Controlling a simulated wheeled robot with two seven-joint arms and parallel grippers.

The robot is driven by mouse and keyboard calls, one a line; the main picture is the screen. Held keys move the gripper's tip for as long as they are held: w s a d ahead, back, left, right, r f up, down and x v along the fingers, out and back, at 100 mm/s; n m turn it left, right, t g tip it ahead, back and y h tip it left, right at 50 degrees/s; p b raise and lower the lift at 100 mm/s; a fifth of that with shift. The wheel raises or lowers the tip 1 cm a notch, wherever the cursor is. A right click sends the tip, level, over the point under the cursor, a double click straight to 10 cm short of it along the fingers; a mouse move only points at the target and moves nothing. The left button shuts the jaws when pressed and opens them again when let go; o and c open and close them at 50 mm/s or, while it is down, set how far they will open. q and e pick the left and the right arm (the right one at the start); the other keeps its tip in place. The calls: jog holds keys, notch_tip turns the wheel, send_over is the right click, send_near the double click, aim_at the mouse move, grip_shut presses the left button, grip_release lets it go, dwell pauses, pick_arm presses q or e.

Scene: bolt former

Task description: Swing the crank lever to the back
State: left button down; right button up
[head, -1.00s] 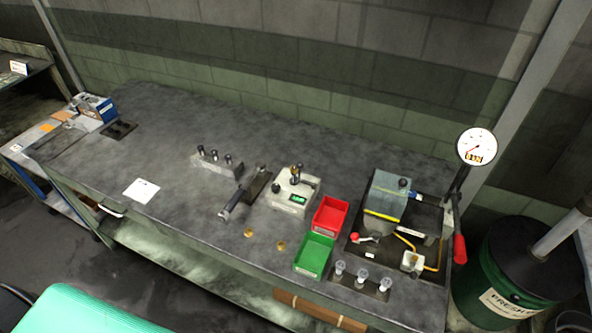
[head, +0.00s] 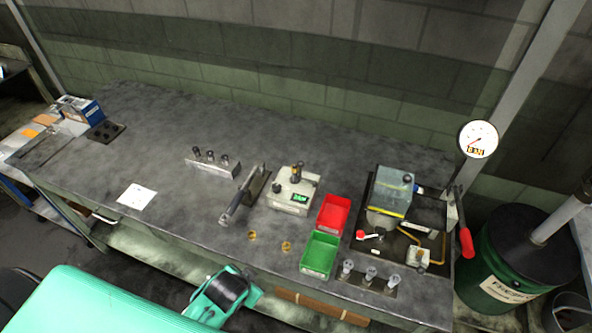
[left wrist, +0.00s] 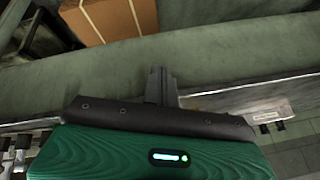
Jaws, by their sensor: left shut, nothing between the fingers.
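The forming press at the right of the bench has a short lever with a red knob (head: 362,235) at its front left and a long lever with a red grip (head: 466,242) at its right side. A dark bar-shaped handle (head: 240,195) also lies on a plate left of the grey control box. I cannot tell for sure which one is the crank lever. My left gripper's green wrist (head: 225,292) is in front of the bench edge, apart from all of these. In the left wrist view, my left gripper (left wrist: 160,82) is shut and empty. My right gripper is not in view.
A red bin (head: 334,212) and a green bin (head: 320,255) stand left of the press. A holder with several clear-topped pieces (head: 371,275) is at the front edge. The grey control box (head: 293,190) is mid-bench. The bench's left part is mostly clear.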

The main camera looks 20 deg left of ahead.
pick_arm(q)
jog(key=w+d+r+m+t+h, duration=0.2)
jog(key=w+r+m+t+h, duration=0.4)
jog(key=w+r+m, duration=0.9)
jog(key=shift+w+r+m+t, duration=0.3)
jog(key=shift+w+r+t, duration=0.3)
jog(key=shift+r+t, duration=0.95)
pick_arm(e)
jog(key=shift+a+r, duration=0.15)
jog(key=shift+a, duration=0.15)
pick_arm(q)
jog(key=shift+r+g, duration=0.35)
jog(key=shift+w, duration=0.1)
